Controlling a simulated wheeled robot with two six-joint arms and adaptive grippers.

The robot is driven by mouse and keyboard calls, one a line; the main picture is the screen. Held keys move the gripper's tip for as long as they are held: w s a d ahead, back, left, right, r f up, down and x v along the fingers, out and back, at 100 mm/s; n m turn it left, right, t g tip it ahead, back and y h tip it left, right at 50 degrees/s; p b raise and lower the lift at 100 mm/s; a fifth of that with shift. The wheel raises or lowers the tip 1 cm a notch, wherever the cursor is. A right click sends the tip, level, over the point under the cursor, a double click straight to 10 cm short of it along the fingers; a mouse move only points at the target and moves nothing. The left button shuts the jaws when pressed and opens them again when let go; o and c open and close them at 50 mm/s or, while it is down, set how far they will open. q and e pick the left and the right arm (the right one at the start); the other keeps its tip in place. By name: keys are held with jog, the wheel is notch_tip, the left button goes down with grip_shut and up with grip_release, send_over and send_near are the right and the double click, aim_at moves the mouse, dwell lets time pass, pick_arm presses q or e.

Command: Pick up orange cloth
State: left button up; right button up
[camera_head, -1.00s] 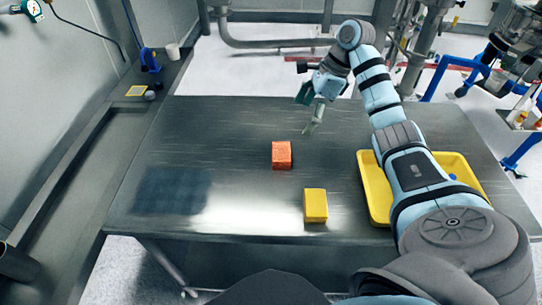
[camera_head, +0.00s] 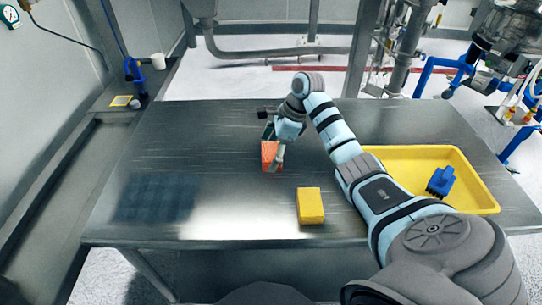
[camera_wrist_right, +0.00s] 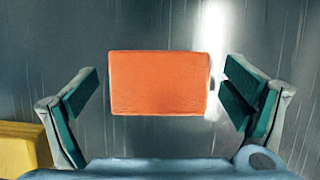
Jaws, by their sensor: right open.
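The orange cloth (camera_head: 269,155) is a folded block on the metal table. In the right wrist view the orange cloth (camera_wrist_right: 158,83) lies between the two open fingers, with a gap on each side. My right gripper (camera_head: 272,150) is over the cloth and partly covers it in the head view. In the right wrist view my right gripper (camera_wrist_right: 160,100) is open and empty, its dark green pads apart from the cloth. My left gripper is not in view.
A yellow block (camera_head: 310,206) stands nearer me on the table (camera_head: 220,135); its edge also shows at lower left in the wrist view (camera_wrist_right: 18,150). A yellow tray (camera_head: 400,155) holding a blue object (camera_head: 441,181) is at the right. The table's left side is clear.

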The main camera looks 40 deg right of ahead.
jog(key=c, duration=1.2)
jog(key=shift+r, duration=0.15)
notch_tip(320, 180, up, 7)
jog(key=shift+f+p, duration=0.1)
jog(key=shift+p, duration=0.3)
notch_tip(320, 180, up, 4)
jog(key=shift+p, duration=1.2)
jog(key=shift+c, duration=0.3)
notch_tip(320, 180, up, 9)
jog(key=p, duration=0.9)
send_over(271, 150)
jog(key=shift+s+a, duration=0.1)
jog(key=shift+s, duration=0.05)
